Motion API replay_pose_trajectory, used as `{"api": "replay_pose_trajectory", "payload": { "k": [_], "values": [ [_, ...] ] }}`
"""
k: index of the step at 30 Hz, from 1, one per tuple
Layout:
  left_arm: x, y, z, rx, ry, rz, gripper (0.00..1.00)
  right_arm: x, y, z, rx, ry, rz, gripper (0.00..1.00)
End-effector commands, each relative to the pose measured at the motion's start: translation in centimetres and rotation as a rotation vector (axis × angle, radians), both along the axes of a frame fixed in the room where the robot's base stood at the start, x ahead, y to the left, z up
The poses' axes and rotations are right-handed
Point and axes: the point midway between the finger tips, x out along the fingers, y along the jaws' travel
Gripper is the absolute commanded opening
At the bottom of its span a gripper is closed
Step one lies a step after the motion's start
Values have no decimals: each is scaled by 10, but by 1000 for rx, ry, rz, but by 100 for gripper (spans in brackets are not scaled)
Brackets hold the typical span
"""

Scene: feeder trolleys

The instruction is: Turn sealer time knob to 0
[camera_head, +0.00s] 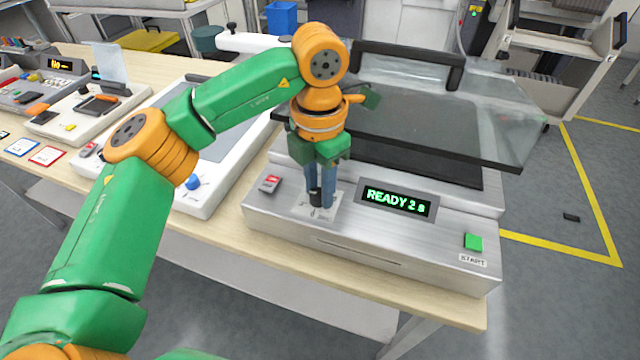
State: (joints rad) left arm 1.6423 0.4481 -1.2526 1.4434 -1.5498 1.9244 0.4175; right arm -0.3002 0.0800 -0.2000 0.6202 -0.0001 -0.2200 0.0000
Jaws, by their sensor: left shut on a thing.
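The knob's pointer direction cannot be seen. A white scale label (303,211) shows partly around it. My right gripper is not in view.
A red switch (269,184) lies left of the knob and a green START button (474,242) at the right of the panel. A white device with a blue knob (193,182) stands to the left. The lid and its black handle (408,62) are close behind my arm.

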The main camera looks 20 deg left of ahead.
Motion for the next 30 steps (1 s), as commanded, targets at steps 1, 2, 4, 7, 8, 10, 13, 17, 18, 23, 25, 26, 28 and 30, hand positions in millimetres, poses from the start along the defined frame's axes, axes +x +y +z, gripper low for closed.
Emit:
{"api": "replay_pose_trajectory", "payload": {
  "k": [1, 2, 4, 7, 8, 10, 13, 17, 18, 23, 25, 26, 28, 30],
  "values": [
    [0, 0, 0, 0, 0, 2, 0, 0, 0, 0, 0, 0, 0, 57],
    [0, 0, 0, 0, 0, 3, 0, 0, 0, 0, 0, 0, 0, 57],
    [0, 0, 0, 0, 0, 4, 0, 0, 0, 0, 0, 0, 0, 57],
    [0, 0, 0, 0, 0, 4, 0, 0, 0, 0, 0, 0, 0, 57],
    [0, 0, 0, 0, 0, 3, 0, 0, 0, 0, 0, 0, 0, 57],
    [0, 0, 0, 1, 1, 3, 0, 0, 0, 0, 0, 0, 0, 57],
    [0, 0, 0, 1, 1, 3, 50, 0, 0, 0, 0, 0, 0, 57],
    [0, 0, -1, 1, 1, 2, 66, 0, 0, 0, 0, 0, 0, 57],
    [0, 0, -1, 1, 1, 2, 66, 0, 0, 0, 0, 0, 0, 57],
    [0, 0, 0, 1, 1, 2, 66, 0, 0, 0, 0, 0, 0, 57],
    [0, 0, 5, 1, -1, 3, 66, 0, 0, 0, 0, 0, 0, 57],
    [1, 0, 10, 0, -2, 4, 66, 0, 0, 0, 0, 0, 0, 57],
    [0, -1, 26, -2, -2, 2, 66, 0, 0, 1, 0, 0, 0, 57],
    [1, 0, 44, 0, -4, 4, 66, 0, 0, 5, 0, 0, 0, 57]
  ]
}}
